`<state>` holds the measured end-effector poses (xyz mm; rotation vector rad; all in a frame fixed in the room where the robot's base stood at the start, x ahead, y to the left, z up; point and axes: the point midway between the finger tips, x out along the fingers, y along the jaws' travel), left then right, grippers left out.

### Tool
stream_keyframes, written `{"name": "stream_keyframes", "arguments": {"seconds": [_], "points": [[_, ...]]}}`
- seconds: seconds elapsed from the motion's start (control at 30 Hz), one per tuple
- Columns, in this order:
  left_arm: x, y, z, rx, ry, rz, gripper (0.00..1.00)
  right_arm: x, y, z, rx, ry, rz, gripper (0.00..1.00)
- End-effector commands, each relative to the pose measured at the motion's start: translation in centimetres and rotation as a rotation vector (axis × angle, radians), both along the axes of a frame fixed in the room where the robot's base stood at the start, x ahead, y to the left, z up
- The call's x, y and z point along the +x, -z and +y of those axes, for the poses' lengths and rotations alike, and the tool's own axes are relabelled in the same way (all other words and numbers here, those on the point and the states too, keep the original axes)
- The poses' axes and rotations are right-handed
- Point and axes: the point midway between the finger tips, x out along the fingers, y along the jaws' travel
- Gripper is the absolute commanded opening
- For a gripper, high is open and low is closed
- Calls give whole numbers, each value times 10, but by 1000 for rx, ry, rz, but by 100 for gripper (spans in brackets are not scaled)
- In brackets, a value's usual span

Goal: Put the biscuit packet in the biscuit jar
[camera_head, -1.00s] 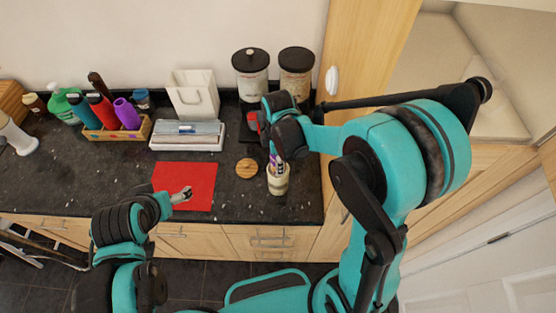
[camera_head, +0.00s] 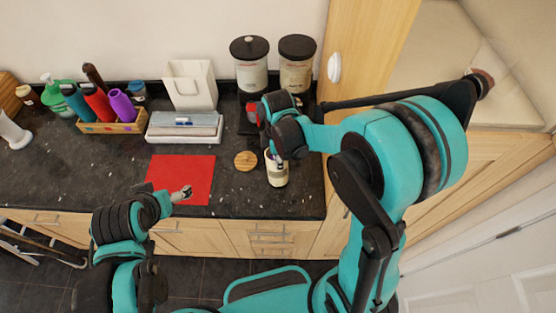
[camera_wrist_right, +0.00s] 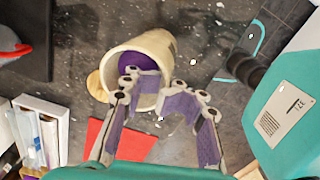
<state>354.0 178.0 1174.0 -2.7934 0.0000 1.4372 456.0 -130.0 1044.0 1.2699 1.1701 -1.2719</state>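The cream biscuit jar (camera_head: 277,178) stands uncovered near the counter's front edge. In the right wrist view the jar (camera_wrist_right: 166,48) shows its open mouth, with the purple biscuit packet (camera_wrist_right: 130,62) down inside it. My right gripper (camera_head: 274,158) is over the jar. In the right wrist view its two fingers (camera_wrist_right: 158,83) are spread apart with nothing between them, the left fingertip overlapping the jar's mouth. Whether it touches the rim I cannot tell. My left gripper (camera_head: 187,191) is over the red mat's front right part, too small to read its fingers.
The round wooden lid (camera_head: 245,161) lies left of the jar. The red mat (camera_head: 180,170) lies further left. Two black-lidded canisters (camera_head: 250,75), a white tray (camera_head: 185,135) and a wooden box of bottles (camera_head: 125,123) stand behind.

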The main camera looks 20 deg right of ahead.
Motion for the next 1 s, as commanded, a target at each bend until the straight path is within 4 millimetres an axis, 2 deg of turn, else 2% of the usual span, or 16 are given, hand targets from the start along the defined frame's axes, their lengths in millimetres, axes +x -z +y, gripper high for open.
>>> {"name": "stream_keyframes", "arguments": {"seconds": [0.03, 0.1, 0.67, 1.0], "points": [[0, 0, 0, 0, 0, 0, 84, 0, 0, 0, 0, 0, -1, 40], [0, -1, 0, 0, 0, 0, 84, 0, -1, 0, 0, 0, -1, 57], [0, -2, 0, 0, 0, 0, 84, 1, -3, 0, 0, 0, -2, 57], [0, -21, 0, 0, 0, 0, 84, 1, -29, 0, 0, 0, -2, 57]]}}
